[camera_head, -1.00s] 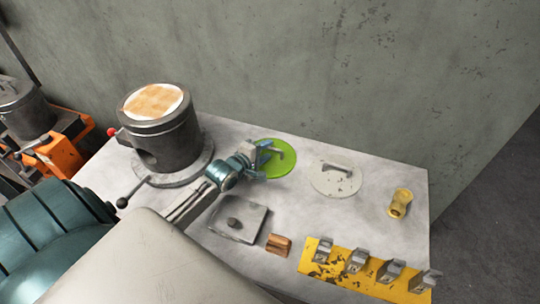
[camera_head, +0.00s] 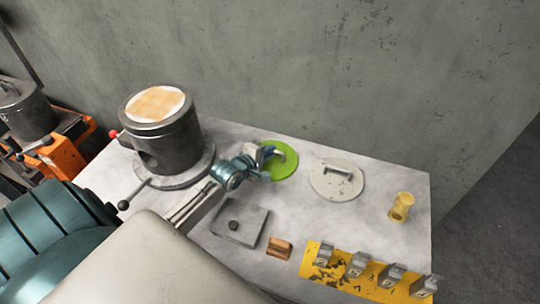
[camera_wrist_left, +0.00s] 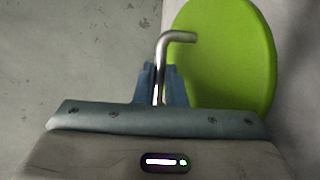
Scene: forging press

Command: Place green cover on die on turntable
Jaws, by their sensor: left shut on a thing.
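The green cover (camera_head: 286,165) is a flat round disc with a bent metal handle (camera_wrist_left: 170,42), at the back of the table in the head view. It also shows in the left wrist view (camera_wrist_left: 228,50). My left gripper (camera_head: 269,154) is shut on the handle and hides part of the cover. I cannot tell whether the cover touches the table. The die (camera_head: 165,138) is a dark metal cylinder with a pale, rust-stained top, on the round grey turntable (camera_head: 190,178), left of my gripper. My right gripper is not in view.
A white cover with a handle (camera_head: 327,184) lies to the right. Beyond it is a brass part (camera_head: 401,206). A grey plate (camera_head: 250,220), a copper-coloured block (camera_head: 279,247) and a yellow rack (camera_head: 340,281) lie in front. A lever with a black knob (camera_head: 123,205) sticks out from the turntable.

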